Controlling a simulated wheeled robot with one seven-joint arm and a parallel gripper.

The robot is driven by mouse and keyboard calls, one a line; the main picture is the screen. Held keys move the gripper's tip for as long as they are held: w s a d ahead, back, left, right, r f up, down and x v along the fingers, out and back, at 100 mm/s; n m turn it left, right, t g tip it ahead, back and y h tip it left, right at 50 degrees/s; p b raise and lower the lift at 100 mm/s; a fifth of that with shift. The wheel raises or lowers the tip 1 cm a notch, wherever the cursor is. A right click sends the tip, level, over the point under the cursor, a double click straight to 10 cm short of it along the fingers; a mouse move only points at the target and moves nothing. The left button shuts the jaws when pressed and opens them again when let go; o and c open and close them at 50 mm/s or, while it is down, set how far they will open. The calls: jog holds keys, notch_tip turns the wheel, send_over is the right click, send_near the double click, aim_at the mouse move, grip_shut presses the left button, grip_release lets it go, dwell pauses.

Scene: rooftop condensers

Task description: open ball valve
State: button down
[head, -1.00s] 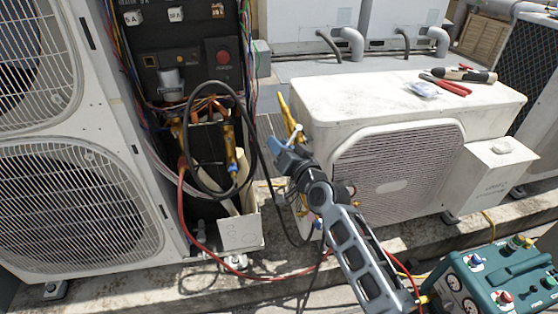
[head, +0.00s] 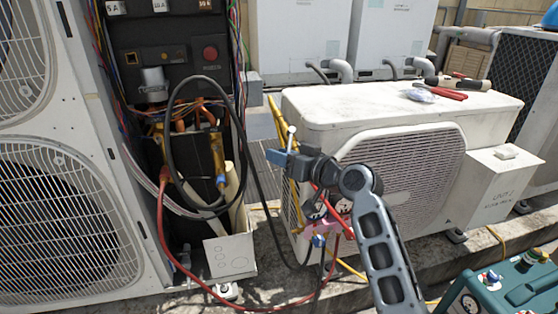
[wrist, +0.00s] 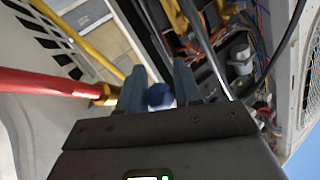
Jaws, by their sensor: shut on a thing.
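My gripper (head: 276,158) is at the near left corner of the low white condenser, in front of the yellow pipes. In the wrist view my gripper (wrist: 158,85) has a small blue piece (wrist: 157,96) between its two fingers, seemingly the ball valve's handle. A brass fitting (wrist: 104,94) on a red hose (wrist: 45,84) lies just left of the fingers. A thin white-tipped stem (head: 291,131) stands up at the fingers. The valve body is mostly hidden, so its lever angle cannot be told.
The low white condenser (head: 400,170) stands right of my gripper, with tools (head: 450,88) on top. An open electrical cabinet (head: 165,55) with a looping black cable (head: 175,95) is at left.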

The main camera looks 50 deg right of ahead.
jog(key=shift+s+d+f+n+y, duration=0.15)
jog(key=shift+s+d+n+y, duration=0.1)
jog(key=shift+d+n+y, duration=0.05)
jog(key=c, duration=0.8)
grip_release()
